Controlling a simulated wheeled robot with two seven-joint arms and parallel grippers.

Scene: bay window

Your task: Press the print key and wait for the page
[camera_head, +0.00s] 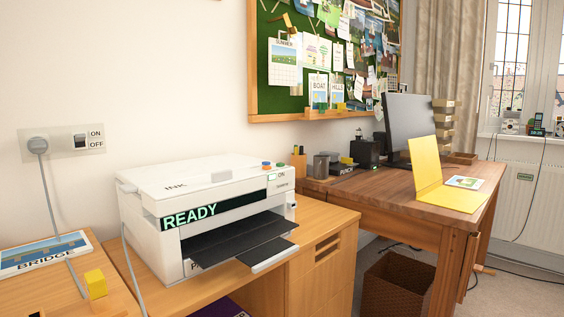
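The white printer (195,190) stands on a wooden cabinet at the left. Its front display (212,210) reads READY in green letters. Neither of my grippers is in view.
A wall socket (60,142) with a switch and plugged cable is at the left. A yellow block (96,283) and a BRIDGE picture (45,255) lie at the lower left. The desk (400,195) holds a monitor (408,125) and yellow folder (440,185). A basket (395,286) stands below.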

